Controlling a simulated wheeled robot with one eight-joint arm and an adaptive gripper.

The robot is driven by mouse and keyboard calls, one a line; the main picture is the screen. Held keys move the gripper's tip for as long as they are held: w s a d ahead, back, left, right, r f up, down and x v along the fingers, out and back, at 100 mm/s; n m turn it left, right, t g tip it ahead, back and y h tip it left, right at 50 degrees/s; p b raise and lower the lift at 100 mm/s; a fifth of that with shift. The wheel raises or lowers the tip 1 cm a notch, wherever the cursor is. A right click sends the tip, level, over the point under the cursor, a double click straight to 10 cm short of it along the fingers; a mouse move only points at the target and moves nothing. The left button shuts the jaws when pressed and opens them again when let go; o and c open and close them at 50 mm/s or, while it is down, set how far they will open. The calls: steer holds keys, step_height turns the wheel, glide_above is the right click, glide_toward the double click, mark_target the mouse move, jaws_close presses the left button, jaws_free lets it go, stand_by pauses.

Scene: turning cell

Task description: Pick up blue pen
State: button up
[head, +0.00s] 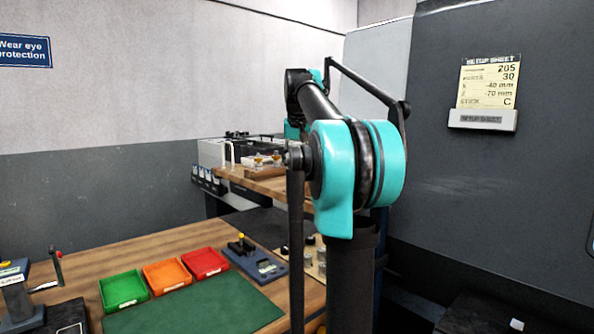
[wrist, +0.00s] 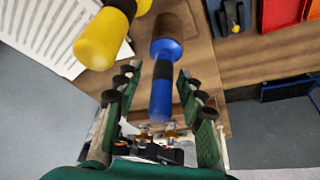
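In the wrist view, a blue cylinder with a dark band (wrist: 162,95), which looks like the blue pen, stands out towards the camera above a wooden surface. Its upper end runs into a brown-grey part. My gripper (wrist: 158,72) is open, with one finger on each side of the blue piece. A gap shows on both sides, and I cannot tell how far the fingers are from it in depth. In the head view, my gripper and the blue piece are hidden or cannot be made out.
A yellow cylinder with a black band (wrist: 102,38) is close on the left, near a lined sheet (wrist: 55,30). Red (head: 205,263), orange (head: 167,276) and green (head: 123,290) trays and a blue device (head: 255,262) lie on the lower bench. A grey wall panel (head: 480,180) stands right.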

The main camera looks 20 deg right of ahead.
jaws_close()
steer(key=shift+r, duration=0.2)
step_height(320, 180, up, 10)
steer(key=shift+f, duration=0.15)
stand_by(0.6)
steer(key=shift+a, duration=0.1)
